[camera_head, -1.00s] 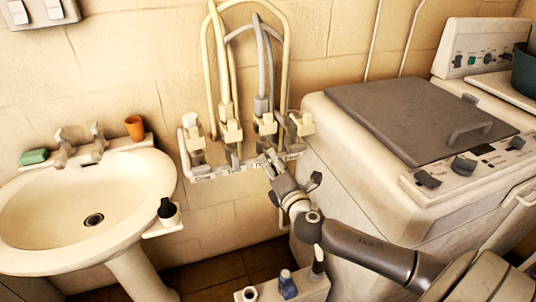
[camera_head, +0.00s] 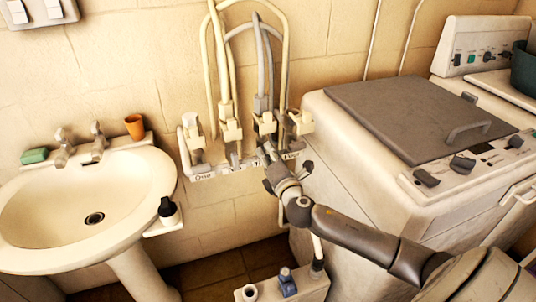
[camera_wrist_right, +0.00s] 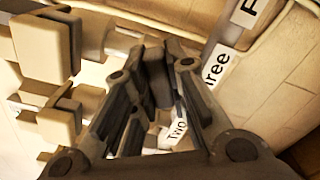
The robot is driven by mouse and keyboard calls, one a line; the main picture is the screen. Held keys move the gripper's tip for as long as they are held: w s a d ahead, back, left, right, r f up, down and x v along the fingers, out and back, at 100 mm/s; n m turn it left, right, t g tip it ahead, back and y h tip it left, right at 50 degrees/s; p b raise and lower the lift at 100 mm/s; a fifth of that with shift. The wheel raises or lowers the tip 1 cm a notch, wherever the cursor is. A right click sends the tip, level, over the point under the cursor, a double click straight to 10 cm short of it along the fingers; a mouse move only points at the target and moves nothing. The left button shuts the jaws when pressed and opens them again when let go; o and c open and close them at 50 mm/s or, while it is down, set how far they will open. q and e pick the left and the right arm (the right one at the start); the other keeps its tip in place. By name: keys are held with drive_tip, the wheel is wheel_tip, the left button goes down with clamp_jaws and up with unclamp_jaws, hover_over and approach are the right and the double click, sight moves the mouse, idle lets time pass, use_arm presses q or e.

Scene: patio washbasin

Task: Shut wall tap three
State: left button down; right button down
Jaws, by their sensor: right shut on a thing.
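A row of wall taps with cream bodies and hoses stands over a label strip (camera_head: 203,177) marked with number words. Wall tap three (camera_head: 264,124) is the third from the left. My right gripper (camera_head: 268,151) is just below its body, at the strip. In the right wrist view its fingers (camera_wrist_right: 155,88) are closed around a dark grey piece (camera_wrist_right: 156,77), which looks like the tap's lever. The "Three" label (camera_wrist_right: 215,68) is to the right of the fingers, partly covered. The "Two" label (camera_wrist_right: 178,131) shows between them. The lever's exact angle is hard to see. My left gripper is out of view.
Tap four (camera_head: 301,123) is close on the right and tap two (camera_head: 231,130) on the left. A washing machine (camera_head: 350,170) stands right of my arm. A small pale box (camera_head: 310,288) is below.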

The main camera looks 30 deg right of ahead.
drive_tip(key=shift+f+m, duration=0.1)
drive_tip(key=shift+m, duration=0.2)
drive_tip(key=shift+m+b, duration=0.45)
drive_tip(key=shift+m, duration=0.35)
drive_tip(key=shift+m+b, duration=0.35)
drive_tip(key=shift+m, duration=1.45)
drive_tip(key=c, duration=1.4)
unclamp_jaws()
drive_tip(key=shift+d, duration=0.1)
drive_tip(key=v, duration=1.2)
